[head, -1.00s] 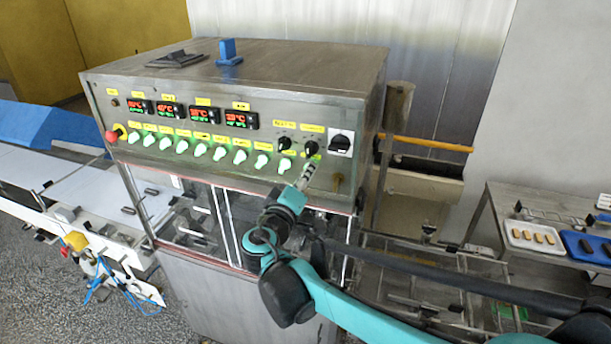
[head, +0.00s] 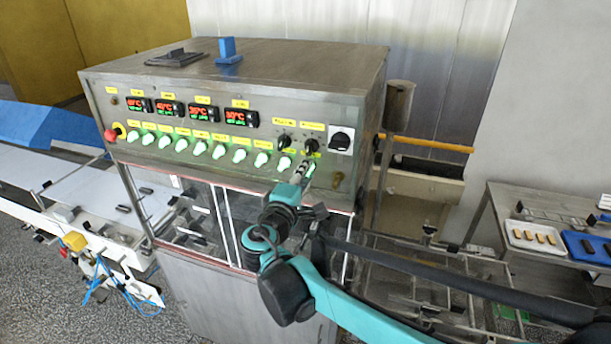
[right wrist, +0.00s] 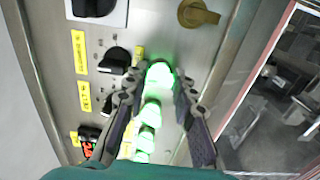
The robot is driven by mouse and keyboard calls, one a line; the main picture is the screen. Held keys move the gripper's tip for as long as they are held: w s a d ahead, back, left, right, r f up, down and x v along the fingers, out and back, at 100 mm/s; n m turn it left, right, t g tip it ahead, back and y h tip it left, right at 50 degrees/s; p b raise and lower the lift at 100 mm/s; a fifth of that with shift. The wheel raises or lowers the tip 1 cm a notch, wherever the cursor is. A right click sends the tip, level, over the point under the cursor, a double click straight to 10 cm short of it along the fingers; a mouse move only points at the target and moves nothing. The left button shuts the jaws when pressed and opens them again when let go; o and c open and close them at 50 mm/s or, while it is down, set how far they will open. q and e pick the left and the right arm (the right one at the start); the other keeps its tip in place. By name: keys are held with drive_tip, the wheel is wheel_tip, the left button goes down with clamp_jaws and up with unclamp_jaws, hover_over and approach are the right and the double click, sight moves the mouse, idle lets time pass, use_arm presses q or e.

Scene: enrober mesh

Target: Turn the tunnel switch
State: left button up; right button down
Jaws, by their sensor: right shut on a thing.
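The control panel (head: 228,145) on the steel cabinet carries a row of green-lit switches (head: 200,149). My right gripper (head: 307,168) is at the right end of this row, below the black knobs. In the right wrist view, the fingers of the right gripper (right wrist: 161,78) stand on either side of the end green-lit switch (right wrist: 160,72) and are shut on it. The fingers partly hide this switch in the head view. The yellow labels are too small to read, so I cannot tell which switch is named tunnel. My left gripper is not in view.
Two black knobs (head: 284,141) and a larger black rotary switch (head: 341,140) sit just above the gripper. A red emergency button (head: 110,135) is at the panel's left end. A brass-coloured latch (right wrist: 198,13) is close by. Trays (head: 535,238) stand on a table at right.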

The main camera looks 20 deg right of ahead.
drive_tip(key=n, duration=0.5)
drive_tip(key=shift+n+b, duration=0.35)
drive_tip(key=shift+n, duration=0.35)
drive_tip(key=c, duration=1.2)
unclamp_jaws()
drive_tip(key=v, duration=1.2)
drive_tip(key=shift+d+f, duration=0.1)
